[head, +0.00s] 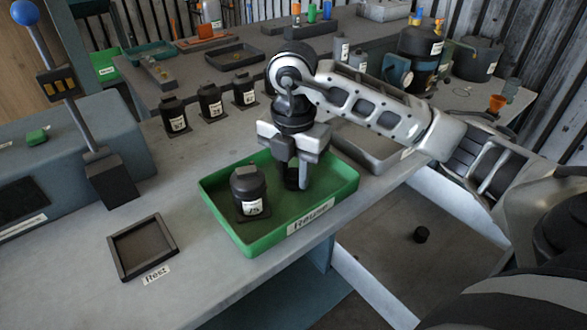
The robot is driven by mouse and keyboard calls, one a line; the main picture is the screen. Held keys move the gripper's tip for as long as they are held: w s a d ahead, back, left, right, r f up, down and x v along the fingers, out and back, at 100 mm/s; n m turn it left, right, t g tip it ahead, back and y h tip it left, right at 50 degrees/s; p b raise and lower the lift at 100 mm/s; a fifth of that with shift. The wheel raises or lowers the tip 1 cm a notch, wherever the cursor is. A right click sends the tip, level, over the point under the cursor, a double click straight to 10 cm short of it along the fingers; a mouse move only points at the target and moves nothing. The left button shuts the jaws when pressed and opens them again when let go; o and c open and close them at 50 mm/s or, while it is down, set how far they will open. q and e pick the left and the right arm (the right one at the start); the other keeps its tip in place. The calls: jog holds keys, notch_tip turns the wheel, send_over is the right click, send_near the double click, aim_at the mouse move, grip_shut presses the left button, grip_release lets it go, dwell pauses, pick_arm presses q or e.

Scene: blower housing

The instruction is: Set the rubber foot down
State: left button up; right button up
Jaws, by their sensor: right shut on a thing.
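My right gripper (298,181) points down over the right part of the green tray (347,193). It is shut on a small dark thing, which looks like the black rubber foot (291,177); the fingers hide part of it. I cannot tell whether the foot touches the tray floor. A black blower housing (248,190) with a white label stands upright in the tray, left of the gripper and apart from it. My left gripper is not in view.
Several black housings (210,103) stand further back. A grey tray (370,153) lies behind my right arm. A small black cylinder (421,235) lies low at the right.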

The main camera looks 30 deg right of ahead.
aim_at(293, 173)
jog(key=o, duration=0.9)
jog(key=shift+f, duration=0.1)
jog(key=shift+o, duration=0.2)
jog(key=shift+r, duration=0.35)
pick_arm(q)
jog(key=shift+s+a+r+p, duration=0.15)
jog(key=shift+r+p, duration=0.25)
jog(key=shift+p, duration=0.8)
pick_arm(e)
notch_tip(293, 173, up, 12)
jog(key=shift+f, duration=0.15)
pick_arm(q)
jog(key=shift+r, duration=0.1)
